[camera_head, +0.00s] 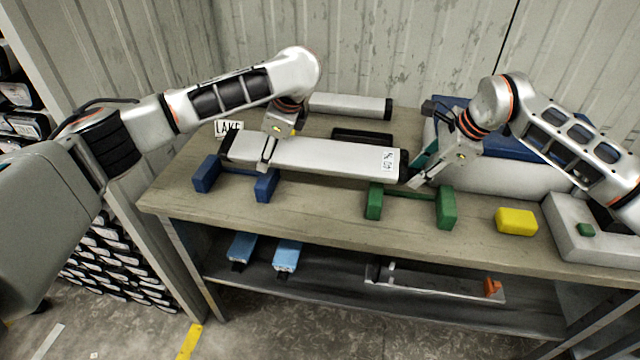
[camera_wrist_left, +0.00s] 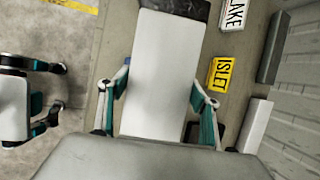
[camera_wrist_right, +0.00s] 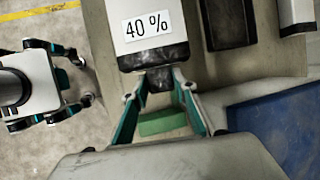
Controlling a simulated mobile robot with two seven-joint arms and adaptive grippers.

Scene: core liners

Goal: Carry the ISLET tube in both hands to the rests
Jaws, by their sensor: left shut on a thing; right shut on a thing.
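The long white tube (camera_head: 320,157) has black end caps and a "40 %" label near its right end. It lies level across the table, just behind the rests; its exact height is unclear. My left gripper (camera_wrist_left: 160,105) is shut around its body near the left end. My right gripper (camera_wrist_right: 160,88) is shut on the black stub (camera_wrist_right: 160,78) of its right end cap. The blue rest (camera_head: 236,177) and the green rest (camera_head: 411,205) stand along the table's front. The yellow ISLET card (camera_wrist_left: 223,74) lies beside the tube in the left wrist view.
The white LAKE card (camera_head: 229,128) is at the back left. Another white tube (camera_head: 349,106) and a black tray (camera_head: 362,136) are behind the held tube. A yellow block (camera_head: 517,221) and a grey box (camera_head: 590,238) with a green button are at the right.

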